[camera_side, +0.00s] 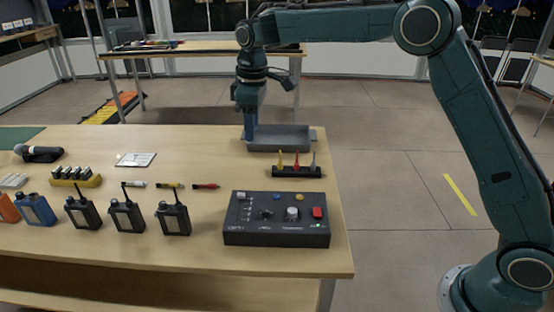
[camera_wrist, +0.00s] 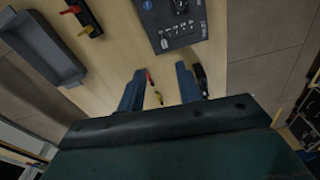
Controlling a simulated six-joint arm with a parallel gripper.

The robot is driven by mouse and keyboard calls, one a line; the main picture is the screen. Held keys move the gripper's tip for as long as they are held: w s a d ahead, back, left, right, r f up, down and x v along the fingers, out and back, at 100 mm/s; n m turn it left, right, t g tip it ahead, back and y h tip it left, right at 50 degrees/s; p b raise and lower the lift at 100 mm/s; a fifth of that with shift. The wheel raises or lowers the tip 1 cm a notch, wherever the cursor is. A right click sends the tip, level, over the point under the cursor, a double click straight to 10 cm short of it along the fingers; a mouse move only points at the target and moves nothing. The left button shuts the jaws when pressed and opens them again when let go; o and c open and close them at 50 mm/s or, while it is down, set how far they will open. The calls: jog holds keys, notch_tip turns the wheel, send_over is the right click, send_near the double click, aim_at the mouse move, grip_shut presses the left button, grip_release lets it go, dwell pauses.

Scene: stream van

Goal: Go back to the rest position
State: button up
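My gripper (camera_side: 249,134) points down over the far part of the table, by the left end of the grey tray (camera_side: 280,144). In the wrist view its two blue fingers (camera_wrist: 160,70) stand apart, with bare table between their tips. I see nothing held between them. My upper arm is raised and stretches left across the top of the side view.
A black control box (camera_side: 277,219) stands at the front right. A holder (camera_side: 297,171) with several coloured pieces stands before the tray. Several radios (camera_side: 127,217) line the front left. A white card (camera_side: 135,160) and a microphone (camera_side: 40,153) lie further back. The floor right of the table is free.

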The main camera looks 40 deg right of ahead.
jog(key=s+d+r+m+t, duration=0.1)
jog(key=s+d+r+m, duration=0.3)
jog(key=s, duration=0.6)
jog(key=s+d+r+t, duration=0.2)
jog(key=s+r, duration=0.5)
jog(key=s, duration=0.3)
jog(key=s+d+f+m+t, duration=0.1)
jog(key=s+f+m, duration=0.1)
jog(key=s, duration=0.7)
jog(key=s+d+f+m, duration=0.1)
jog(key=s+f, duration=0.2)
jog(key=s, duration=0.5)
jog(key=shift+s+d+f+m+t, duration=0.15)
jog(key=shift+s+f+m+t, duration=0.2)
jog(key=shift+f+m+t, duration=0.05)
